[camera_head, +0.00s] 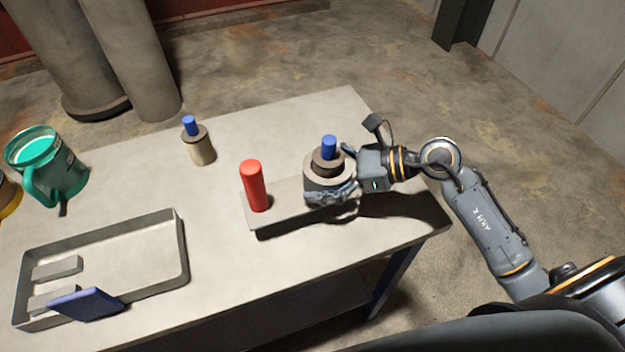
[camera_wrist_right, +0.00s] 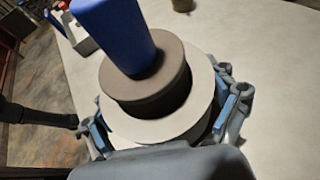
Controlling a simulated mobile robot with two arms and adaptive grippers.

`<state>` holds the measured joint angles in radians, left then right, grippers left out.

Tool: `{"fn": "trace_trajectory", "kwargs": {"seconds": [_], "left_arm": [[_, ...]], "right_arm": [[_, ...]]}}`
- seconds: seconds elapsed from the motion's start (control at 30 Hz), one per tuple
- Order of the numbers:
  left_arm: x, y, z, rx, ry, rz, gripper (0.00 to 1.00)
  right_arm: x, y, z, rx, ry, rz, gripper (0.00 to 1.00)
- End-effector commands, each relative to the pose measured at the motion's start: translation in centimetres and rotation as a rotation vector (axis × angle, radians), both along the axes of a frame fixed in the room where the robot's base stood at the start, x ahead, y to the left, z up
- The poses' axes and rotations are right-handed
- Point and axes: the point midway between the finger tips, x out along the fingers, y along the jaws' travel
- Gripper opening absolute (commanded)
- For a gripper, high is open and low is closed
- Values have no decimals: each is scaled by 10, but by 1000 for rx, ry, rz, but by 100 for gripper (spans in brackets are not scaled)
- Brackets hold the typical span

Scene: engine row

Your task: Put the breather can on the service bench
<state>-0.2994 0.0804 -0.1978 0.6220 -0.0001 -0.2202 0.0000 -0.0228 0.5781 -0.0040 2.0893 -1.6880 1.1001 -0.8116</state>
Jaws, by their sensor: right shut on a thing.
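A wide pale grey can with a brown collar and a blue post on top (camera_head: 328,162) is at the right part of the service bench (camera_head: 330,262). I take it to be the breather can. My right gripper (camera_head: 332,194) is shut on it, with fingers on both sides. In the right wrist view the pale can rim (camera_wrist_right: 204,100) sits between the fingers of the right gripper (camera_wrist_right: 165,115). The can stands upright over a flat grey plate; I cannot tell whether it touches. My left gripper is not in view.
A red cylinder (camera_head: 255,186) stands on the plate (camera_head: 285,217), left of the can. A smaller tan can with a blue top (camera_head: 201,147) stands farther back. The bench's middle is clear.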

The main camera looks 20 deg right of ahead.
Motion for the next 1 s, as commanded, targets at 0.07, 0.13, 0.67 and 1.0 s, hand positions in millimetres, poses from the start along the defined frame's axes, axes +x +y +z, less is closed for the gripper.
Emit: {"fn": "trace_trajectory", "kwargs": {"seconds": [0.07, 0.13, 0.67, 1.0], "left_arm": [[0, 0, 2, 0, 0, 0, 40], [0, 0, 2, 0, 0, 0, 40], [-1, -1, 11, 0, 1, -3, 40], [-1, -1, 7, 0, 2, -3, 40]], "right_arm": [[7, 3, -6, 4, -3, -2, 32], [9, 4, -10, 4, -2, -2, 32], [14, 7, -48, 2, -3, 0, 32], [14, 7, -52, -1, -1, -1, 100]]}}
